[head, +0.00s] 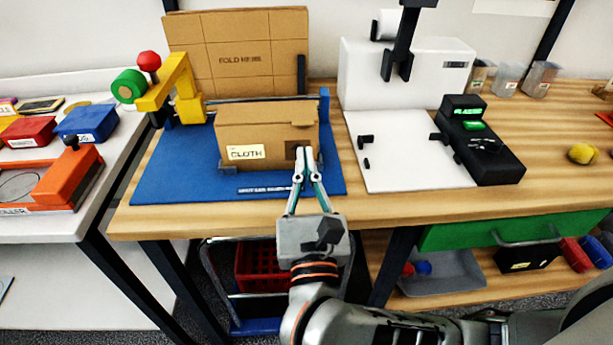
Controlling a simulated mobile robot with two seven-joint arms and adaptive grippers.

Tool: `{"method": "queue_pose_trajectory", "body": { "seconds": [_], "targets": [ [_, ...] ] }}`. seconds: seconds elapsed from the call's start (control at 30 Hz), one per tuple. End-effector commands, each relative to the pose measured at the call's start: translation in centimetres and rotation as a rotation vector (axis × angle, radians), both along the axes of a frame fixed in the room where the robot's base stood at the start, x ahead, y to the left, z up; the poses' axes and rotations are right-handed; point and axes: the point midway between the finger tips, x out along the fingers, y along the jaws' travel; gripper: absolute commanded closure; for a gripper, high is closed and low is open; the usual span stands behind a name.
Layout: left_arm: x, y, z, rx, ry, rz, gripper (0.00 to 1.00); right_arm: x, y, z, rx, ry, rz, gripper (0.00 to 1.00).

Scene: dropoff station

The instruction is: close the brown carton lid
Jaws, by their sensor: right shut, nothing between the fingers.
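A brown carton (285,155) with a "CLOTH" label sits on a blue mat (170,175) on the wooden bench. Its top (262,110) looks flat across the box, with a small notch at the right front edge. A large brown panel marked "FOLD HERE" (215,75) stands upright behind it; I cannot tell whether it joins the carton. My right gripper (302,152) is shut and empty at the carton's front right, its fingertips over a dark patch on the front face. Whether they touch is unclear. My left gripper is not in view.
A yellow arm-like fixture (178,92) with red and green knobs stands left of the carton. A white machine (405,75) and a black device (480,145) stand to the right. A side table (60,220) with coloured boxes is at the left. Bare bench shows at the right.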

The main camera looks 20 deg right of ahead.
Motion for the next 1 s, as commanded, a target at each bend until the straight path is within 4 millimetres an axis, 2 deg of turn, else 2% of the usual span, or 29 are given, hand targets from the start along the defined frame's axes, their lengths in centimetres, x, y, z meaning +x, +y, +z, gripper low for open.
{"method": "queue_pose_trajectory", "body": {
  "seconds": [0.1, 0.33, 0.77, 1.0],
  "targets": [
    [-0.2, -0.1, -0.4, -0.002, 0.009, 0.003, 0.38, 1.9, -0.6, 0.6, -0.003, -0.003, -0.001, 1.00],
    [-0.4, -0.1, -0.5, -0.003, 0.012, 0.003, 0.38, 3.9, -1.2, 1.0, -0.001, -0.001, -0.001, 1.00],
    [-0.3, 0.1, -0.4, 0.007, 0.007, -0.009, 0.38, 4.3, -1.2, 1.1, -0.001, 0.000, 0.000, 1.00],
    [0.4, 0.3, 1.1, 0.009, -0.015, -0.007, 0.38, 4.1, -1.2, 2.1, 0.010, 0.028, 0.000, 1.00]
  ]
}}
